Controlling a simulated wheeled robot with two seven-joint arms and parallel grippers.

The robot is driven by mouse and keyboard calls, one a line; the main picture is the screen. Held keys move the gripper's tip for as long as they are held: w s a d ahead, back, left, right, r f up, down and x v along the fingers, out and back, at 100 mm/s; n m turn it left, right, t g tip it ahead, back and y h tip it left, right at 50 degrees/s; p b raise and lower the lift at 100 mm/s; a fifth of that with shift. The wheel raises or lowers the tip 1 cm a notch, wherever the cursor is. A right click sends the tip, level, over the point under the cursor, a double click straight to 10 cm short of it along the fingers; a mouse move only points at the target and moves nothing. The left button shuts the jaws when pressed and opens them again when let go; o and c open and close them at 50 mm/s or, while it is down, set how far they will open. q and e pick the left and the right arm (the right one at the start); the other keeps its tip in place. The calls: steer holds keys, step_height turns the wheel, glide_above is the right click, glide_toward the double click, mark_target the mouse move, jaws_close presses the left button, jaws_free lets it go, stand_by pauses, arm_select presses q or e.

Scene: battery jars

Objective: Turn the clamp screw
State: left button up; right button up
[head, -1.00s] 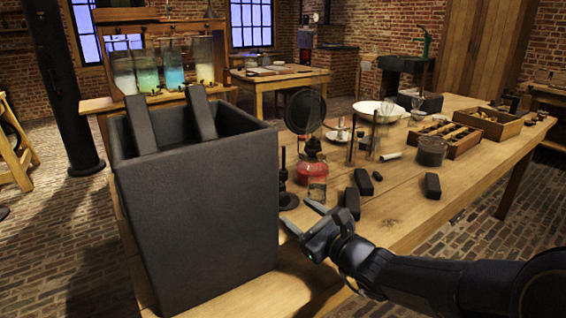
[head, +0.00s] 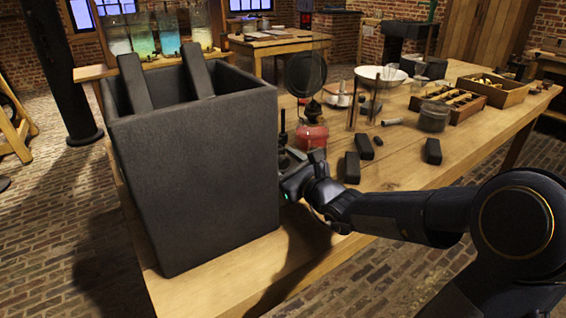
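A small dark upright fitting (head: 283,132), perhaps the clamp screw, stands on the table just right of the big dark jar (head: 195,185). Its lower part is hidden behind my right gripper. My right gripper (head: 303,158) reaches in from the right, close beside the jar's right wall and in front of the fitting. Its fingers point away from me, and I cannot tell whether they touch the fitting or how far apart they are. Two dark plates (head: 133,82) lean up out of the jar's open top. My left gripper is not in view.
A red lamp (head: 312,135) stands behind my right gripper. Several black blocks (head: 433,151) lie on the wooden table (head: 400,180). A white bowl (head: 381,75), a round dark pot (head: 434,117) and wooden trays (head: 492,93) stand farther back. Glass jars (head: 143,36) stand behind the big jar.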

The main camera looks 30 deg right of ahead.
mark_target(286, 164)
steer(key=c, duration=0.9)
steer(key=shift+f+n+b, duration=0.25)
steer(key=shift+n+b, duration=0.25)
steer(key=shift+b, duration=0.8)
steer(key=shift+r+n, duration=0.2)
steer(key=shift+n, duration=0.1)
steer(key=o, duration=1)
steer(key=shift+c, duration=0.2)
steer(key=shift+s, duration=0.15)
steer(key=s, duration=0.2)
steer(key=s+p, duration=0.1)
steer(key=s, duration=0.3)
steer(key=shift+s+d+r+p, duration=0.1)
steer(key=shift+d+p, duration=0.2)
steer(key=shift+p, duration=0.05)
steer(key=shift+s, duration=0.7)
